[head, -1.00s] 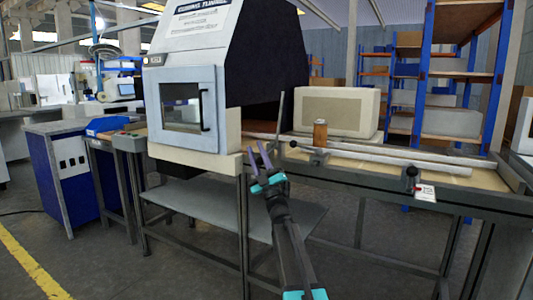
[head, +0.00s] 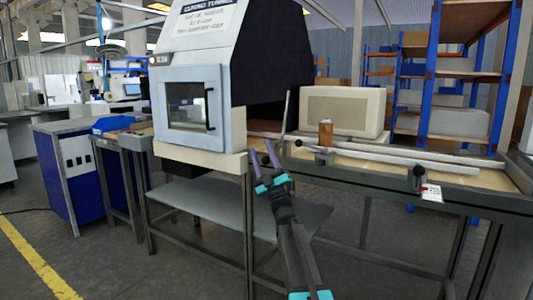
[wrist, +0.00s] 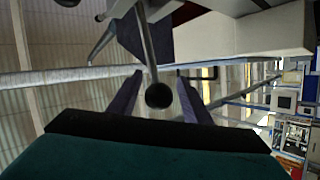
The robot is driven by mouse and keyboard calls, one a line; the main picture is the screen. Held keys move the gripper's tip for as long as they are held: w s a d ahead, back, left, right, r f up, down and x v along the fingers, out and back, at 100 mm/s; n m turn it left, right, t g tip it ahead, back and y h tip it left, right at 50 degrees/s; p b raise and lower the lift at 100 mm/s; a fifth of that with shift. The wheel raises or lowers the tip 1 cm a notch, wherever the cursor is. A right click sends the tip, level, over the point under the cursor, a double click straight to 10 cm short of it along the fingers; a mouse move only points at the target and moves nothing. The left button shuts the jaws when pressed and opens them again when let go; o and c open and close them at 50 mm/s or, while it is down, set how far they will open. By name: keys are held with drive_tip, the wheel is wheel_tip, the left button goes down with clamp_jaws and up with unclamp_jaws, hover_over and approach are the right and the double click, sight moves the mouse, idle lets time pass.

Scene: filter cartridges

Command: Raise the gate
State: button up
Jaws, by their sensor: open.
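A thin upright grey rod (head: 286,112) stands by the open side mouth of the curing tunnel (head: 205,50), with a black knob (head: 298,143) near its foot. Which part is the gate is not clear. The tunnel's front has a shut windowed door (head: 193,107) with a dark handle. My gripper (head: 266,155) is open, its purple fingers pointing up, just left of the rod in the head view. In the wrist view a black ball (wrist: 158,95) on a rod shows between the fingertips (wrist: 158,103); contact cannot be told.
A brown cylinder (head: 325,133) stands on the bench (head: 460,180) behind a pale rail (head: 400,155). A second black knob (head: 418,172) with a white tag is on the bench front. A beige box (head: 342,112) sits behind. A grey shelf (head: 225,203) lies below the tunnel.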

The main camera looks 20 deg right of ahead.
drive_tip(key=shift+f, duration=0.1)
drive_tip(key=p+v, duration=0.2)
drive_tip(key=v, duration=1.1)
drive_tip(key=shift+s+f, duration=0.25)
drive_tip(key=shift+s, duration=0.05)
drive_tip(key=shift+r, duration=0.1)
